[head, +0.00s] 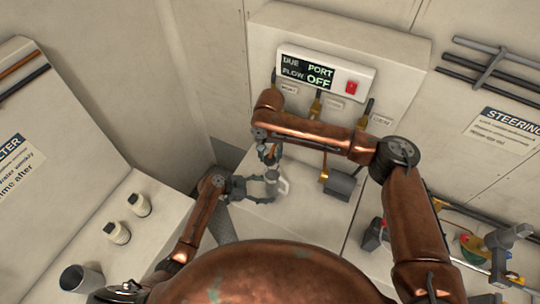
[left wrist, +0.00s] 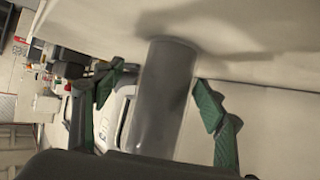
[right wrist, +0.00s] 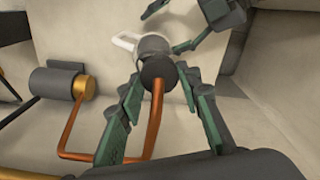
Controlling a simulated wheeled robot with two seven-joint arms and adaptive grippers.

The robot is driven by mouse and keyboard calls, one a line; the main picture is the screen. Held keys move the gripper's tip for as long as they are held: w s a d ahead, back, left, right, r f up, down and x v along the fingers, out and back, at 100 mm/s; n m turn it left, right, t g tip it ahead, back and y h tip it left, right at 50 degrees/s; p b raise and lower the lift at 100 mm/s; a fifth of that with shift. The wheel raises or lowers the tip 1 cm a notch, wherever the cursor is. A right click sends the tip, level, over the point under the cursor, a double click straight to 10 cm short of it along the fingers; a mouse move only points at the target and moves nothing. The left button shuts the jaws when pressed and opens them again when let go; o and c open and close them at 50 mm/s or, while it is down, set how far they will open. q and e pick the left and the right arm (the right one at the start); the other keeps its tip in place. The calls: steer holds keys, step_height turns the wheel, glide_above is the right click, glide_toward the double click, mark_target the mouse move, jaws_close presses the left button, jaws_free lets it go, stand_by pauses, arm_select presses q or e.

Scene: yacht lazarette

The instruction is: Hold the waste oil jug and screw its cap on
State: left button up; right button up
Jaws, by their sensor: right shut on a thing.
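The waste oil jug (left wrist: 168,95) shows as a grey cylinder with a white handle in the left wrist view. Its handle (head: 283,186) also shows in the head view. My left gripper (head: 266,188) is beside the jug, with its open fingers on either side of the grey body; a gap shows on the handle side. My right gripper (right wrist: 157,75) comes from above and is shut on the dark round cap (right wrist: 153,72), in line with the jug's body. Whether the cap touches the jug's neck is hidden.
A copper pipe (right wrist: 157,115) runs between my right fingers in view, from a grey cylinder with a brass end (right wrist: 52,82). A wall box carries a display (head: 307,70) and several valves.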

arm_select(q)
steer(key=shift+x, duration=1.6)
steer(key=c, duration=0.8)
steer(key=o, duration=1)
steer(key=shift+a, duration=0.25)
steer(key=shift+s+a+r, duration=0.2)
steer(key=shift+a+r, duration=0.15)
steer(key=shift+a, duration=0.1)
steer(key=shift+d+f, duration=0.15)
steer(key=shift+d, duration=0.05)
steer(key=shift+w+d+f, duration=0.15)
steer(key=shift+d+f, duration=0.05)
steer(key=shift+d, duration=0.2)
